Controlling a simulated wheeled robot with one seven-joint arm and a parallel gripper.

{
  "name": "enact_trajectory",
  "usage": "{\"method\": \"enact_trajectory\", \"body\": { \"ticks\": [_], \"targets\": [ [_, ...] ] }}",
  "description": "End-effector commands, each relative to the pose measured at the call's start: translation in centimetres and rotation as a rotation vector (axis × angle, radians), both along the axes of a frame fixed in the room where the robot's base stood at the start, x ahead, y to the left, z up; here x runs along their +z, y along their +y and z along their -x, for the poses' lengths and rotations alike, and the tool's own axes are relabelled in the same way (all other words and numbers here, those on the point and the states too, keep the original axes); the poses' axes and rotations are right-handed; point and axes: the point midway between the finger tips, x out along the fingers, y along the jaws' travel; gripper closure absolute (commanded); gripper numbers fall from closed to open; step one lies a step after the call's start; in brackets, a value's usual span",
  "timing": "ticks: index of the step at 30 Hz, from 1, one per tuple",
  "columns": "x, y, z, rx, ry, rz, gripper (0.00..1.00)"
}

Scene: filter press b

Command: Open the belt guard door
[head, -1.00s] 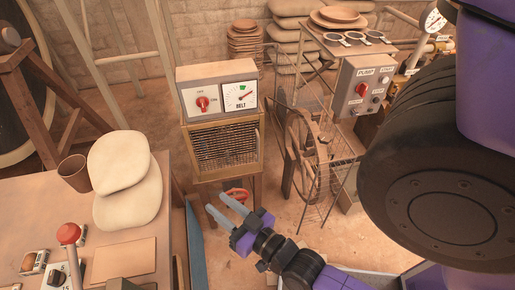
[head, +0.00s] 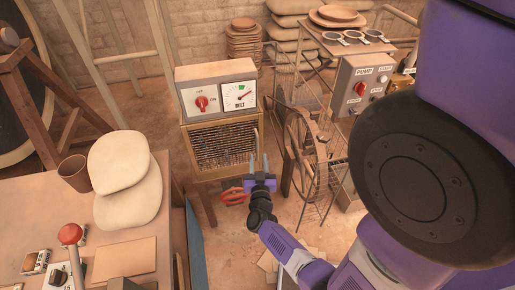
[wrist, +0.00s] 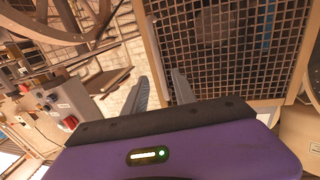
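The belt guard door (head: 222,148) is a dark wire-mesh panel in a yellowish frame, under the grey belt box (head: 217,88) with its red switch and dial. It looks closed. Its mesh also shows large at the upper right of the wrist view (wrist: 235,45), with a pale frame edge along its left side. My gripper (head: 259,163) is at the door's lower right corner in the head view, fingers pointing up.
A red handle-like part (head: 232,196) is just below left of my gripper. A spoked wheel (head: 303,150) and a wire rack stand close on the right, with the pump box (head: 362,82) behind.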

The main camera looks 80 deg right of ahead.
Motion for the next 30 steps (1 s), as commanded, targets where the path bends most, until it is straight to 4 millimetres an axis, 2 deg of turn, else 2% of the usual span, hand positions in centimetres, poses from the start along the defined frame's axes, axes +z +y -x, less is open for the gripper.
{"method": "enact_trajectory", "body": {
  "ticks": [6, 12, 23, 28, 30],
  "targets": [
    [0.0, -3.5, -0.7, 0.0, -0.002, 0.002, 0.68],
    [0.0, -5.6, -1.1, 0.0, -0.002, 0.001, 0.68],
    [0.0, -6.2, -1.3, 0.003, -0.002, 0.0, 0.68],
    [0.0, -6.2, -1.3, 0.003, -0.002, 0.0, 0.97],
    [0.0, -6.2, -1.3, 0.003, -0.002, 0.0, 1.0]
  ]
}}
